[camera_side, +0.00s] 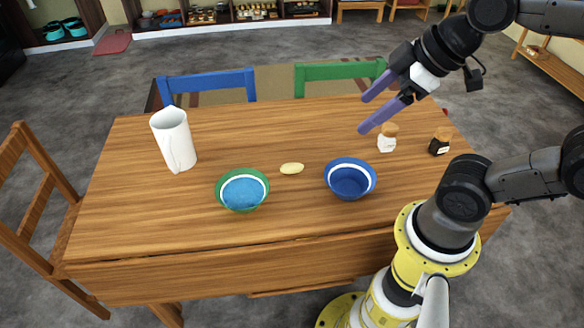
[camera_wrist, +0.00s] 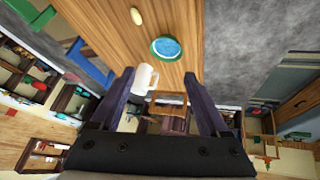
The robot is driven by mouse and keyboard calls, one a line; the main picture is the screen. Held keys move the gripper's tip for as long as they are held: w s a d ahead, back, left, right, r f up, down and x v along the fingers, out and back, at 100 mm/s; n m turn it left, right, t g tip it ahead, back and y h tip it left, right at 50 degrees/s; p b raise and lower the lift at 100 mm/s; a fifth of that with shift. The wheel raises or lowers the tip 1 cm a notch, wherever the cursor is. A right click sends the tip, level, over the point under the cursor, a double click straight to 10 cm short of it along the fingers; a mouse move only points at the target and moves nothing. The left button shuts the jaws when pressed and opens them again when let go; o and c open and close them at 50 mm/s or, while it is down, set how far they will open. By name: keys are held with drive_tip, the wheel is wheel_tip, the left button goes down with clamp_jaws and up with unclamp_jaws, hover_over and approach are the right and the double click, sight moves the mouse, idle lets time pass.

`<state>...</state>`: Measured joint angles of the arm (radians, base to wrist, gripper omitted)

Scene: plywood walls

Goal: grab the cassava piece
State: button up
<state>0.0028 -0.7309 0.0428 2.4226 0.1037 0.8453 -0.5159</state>
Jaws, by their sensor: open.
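The cassava piece (camera_side: 292,168) is a small pale yellow oval lying on the wooden table between a green bowl (camera_side: 242,189) and a blue bowl (camera_side: 350,178). In the wrist view the cassava piece (camera_wrist: 136,15) shows near the top edge, left of the green bowl (camera_wrist: 166,48). My gripper (camera_side: 364,114) is open and empty, with two purple fingers held above the right part of the table. It is apart from the cassava piece, up and to its right in the side view. The fingers also show in the wrist view (camera_wrist: 158,88), spread wide.
A white pitcher (camera_side: 174,140) stands at the table's left. Two small cork-topped jars, one white (camera_side: 387,138) and one dark (camera_side: 440,141), stand at the right near my gripper. Blue (camera_side: 207,84) and green (camera_side: 340,71) chairs stand behind the table. The table behind the cassava piece is clear.

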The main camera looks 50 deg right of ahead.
drive_tip(key=w+n+y, duration=0.1)
drive_tip(key=w+n, duration=0.3)
drive_tip(key=w, duration=0.4)
drive_tip(key=n+g, duration=0.2)
hover_over(295, 164)
drive_tip(key=s, duration=0.3)
wheel_tip(295, 164, down, 13)
drive_tip(key=s+d+f+m+g+y, duration=0.1)
drive_tip(key=d+f+m, duration=0.1)
drive_tip(key=d+f, duration=0.45)
drive_tip(key=x, duration=0.3)
drive_tip(key=a+x, duration=0.1)
drive_tip(key=x, duration=0.2)
drive_tip(key=s+x, duration=0.1)
drive_tip(key=x, duration=0.3)
drive_tip(key=shift+a+r, duration=0.1)
drive_tip(key=shift+a, duration=0.25)
drive_tip(key=shift+w+a+x, duration=0.1)
drive_tip(key=shift+a+x, duration=0.1)
drive_tip(key=shift+x, duration=1.15)
drive_tip(key=shift+w+a+x, duration=0.1)
drive_tip(key=shift+a+x, duration=0.15)
drive_tip(key=shift+x, duration=1.1)
drive_tip(key=shift+r, duration=0.25)
clamp_jaws()
